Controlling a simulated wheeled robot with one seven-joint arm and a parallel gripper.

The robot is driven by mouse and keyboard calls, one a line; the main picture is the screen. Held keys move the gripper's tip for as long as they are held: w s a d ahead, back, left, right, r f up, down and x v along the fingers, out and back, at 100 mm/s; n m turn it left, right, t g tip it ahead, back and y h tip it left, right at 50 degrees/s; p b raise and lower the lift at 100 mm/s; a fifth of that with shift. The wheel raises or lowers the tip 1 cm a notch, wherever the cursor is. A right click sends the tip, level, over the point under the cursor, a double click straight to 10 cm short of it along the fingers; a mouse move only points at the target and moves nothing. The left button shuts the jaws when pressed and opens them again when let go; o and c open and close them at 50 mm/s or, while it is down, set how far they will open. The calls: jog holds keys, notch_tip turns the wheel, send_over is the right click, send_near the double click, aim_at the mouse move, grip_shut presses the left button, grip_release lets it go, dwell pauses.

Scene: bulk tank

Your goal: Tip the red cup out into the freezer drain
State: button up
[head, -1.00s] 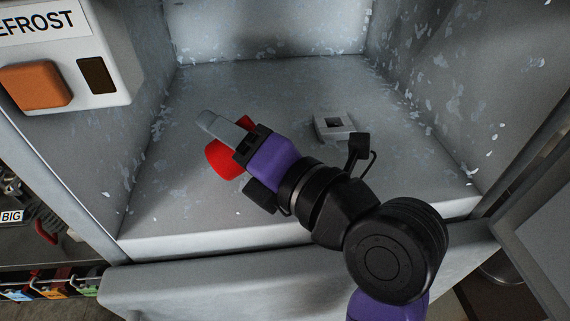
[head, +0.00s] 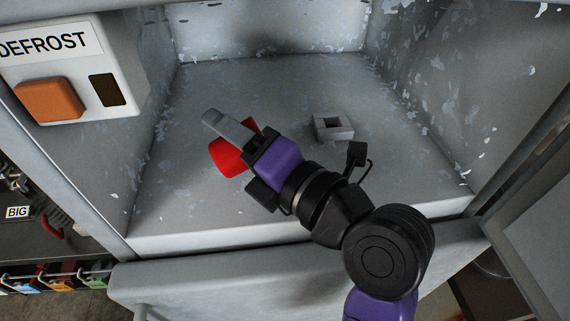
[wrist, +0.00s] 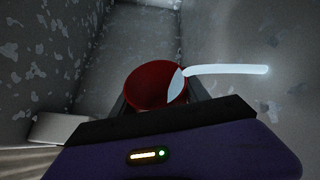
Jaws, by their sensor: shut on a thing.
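The red cup (head: 227,158) is tilted in my gripper (head: 240,140), above the floor of the freezer (head: 270,205). My gripper is shut on the cup, and its fingers hide part of it. The wrist view shows the cup (wrist: 150,88) with its open mouth and dark red inside. A pale bluish-white streak (wrist: 228,70) runs from inside the rim out to the right; it looks like liquid leaving the cup. Where it lands is hidden. A pale square block with a dark opening, apparently the drain (head: 347,132), is on the floor, right of the cup and apart from it.
A white box (head: 127,95) marked DEFROST, with an orange button (head: 50,101), is at the left of the opening. Frost-flaked walls close in both sides. The freezer's front edge (head: 200,240) lies beneath my arm. The floor around the drain is clear.

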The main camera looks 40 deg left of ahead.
jog(key=shift+r+p, duration=0.1)
jog(key=shift+p, duration=0.2)
jog(key=shift+w+d+r+m+y+b, duration=0.2)
jog(key=shift+w+m+b, duration=0.15)
jog(key=shift+m+b, duration=0.25)
jog(key=shift+w+d+r+m+y+b, duration=0.1)
jog(key=shift+w+m+y+b, duration=0.2)
jog(key=shift+b, duration=0.5)
jog(key=shift+w+d+f+m+y+b, duration=0.2)
jog(key=shift+m+b, duration=0.25)
jog(key=shift+b, duration=0.45)
jog(key=shift+a+f+m+y+b, duration=0.1)
jog(key=shift+f+m+b, duration=0.25)
jog(key=shift+b, duration=0.5)
jog(key=shift+r, duration=0.2)
jog(key=r+p, duration=0.1)
jog(key=p, duration=0.1)
jog(key=shift+n+p, duration=0.3)
jog(key=shift+s+r+n+h+p, duration=0.2)
jog(key=shift+n+h+p, duration=0.2)
jog(key=shift+p, duration=0.4)
jog(key=shift+s+a+f+n+h+p, duration=0.4)
jog(key=shift+s+f+n+p, duration=0.4)
jog(key=shift+p, duration=0.45)
jog(key=shift+w+b, duration=0.15)
jog(key=shift+b, duration=0.6)
jog(key=shift+n, duration=0.3)
